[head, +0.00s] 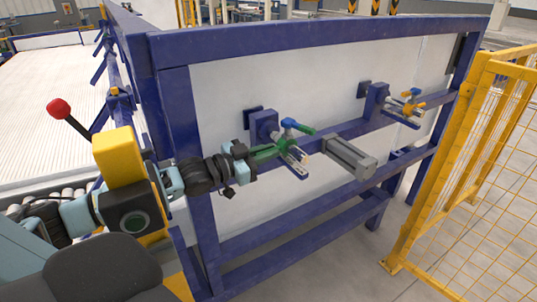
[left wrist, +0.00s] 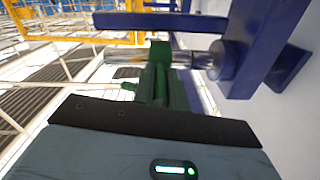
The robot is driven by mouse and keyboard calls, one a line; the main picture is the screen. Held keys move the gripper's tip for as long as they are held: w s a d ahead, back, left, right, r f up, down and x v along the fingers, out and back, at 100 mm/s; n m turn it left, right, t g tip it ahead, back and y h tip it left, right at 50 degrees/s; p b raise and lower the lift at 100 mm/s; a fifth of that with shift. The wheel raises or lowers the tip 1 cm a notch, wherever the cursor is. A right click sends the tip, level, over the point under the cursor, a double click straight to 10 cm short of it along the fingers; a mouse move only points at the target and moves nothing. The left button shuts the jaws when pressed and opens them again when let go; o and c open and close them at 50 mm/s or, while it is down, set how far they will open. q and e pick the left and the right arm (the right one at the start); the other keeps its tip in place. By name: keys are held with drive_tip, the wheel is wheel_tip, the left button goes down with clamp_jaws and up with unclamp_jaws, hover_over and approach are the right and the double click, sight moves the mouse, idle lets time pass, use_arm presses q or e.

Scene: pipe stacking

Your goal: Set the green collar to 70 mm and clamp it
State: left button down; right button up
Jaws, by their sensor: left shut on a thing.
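The green collar (head: 286,148) sits around a shiny rod that sticks out from a blue bracket (head: 264,124) on the blue frame. A small lever with a blue hub (head: 290,124) and a green grip (head: 304,130) is on top of it. My left gripper (head: 256,154) reaches in from the left and is shut on the green collar's near side. In the left wrist view the green collar (left wrist: 160,78) stands upright before the dark gripper edge, with the rod (left wrist: 200,60) running to the bracket. I cannot read any scale mark. My right gripper is not in view.
A grey block-like cylinder (head: 349,158) is mounted just right of the collar. A second rod with an orange collar (head: 408,97) is farther right. A yellow mesh fence (head: 470,160) stands at the right. A red-knobbed lever (head: 60,109) is at the left.

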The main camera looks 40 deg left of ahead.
sight(256, 154)
use_arm(q)
drive_tip(key=c, duration=1.5)
unclamp_jaws()
drive_tip(key=shift+o, duration=0.3)
drive_tip(key=shift+s, duration=0.15)
drive_tip(key=shift+v, duration=1.4)
drive_tip(key=shift+p+v, duration=0.75)
drive_tip(key=shift+v, duration=1.65)
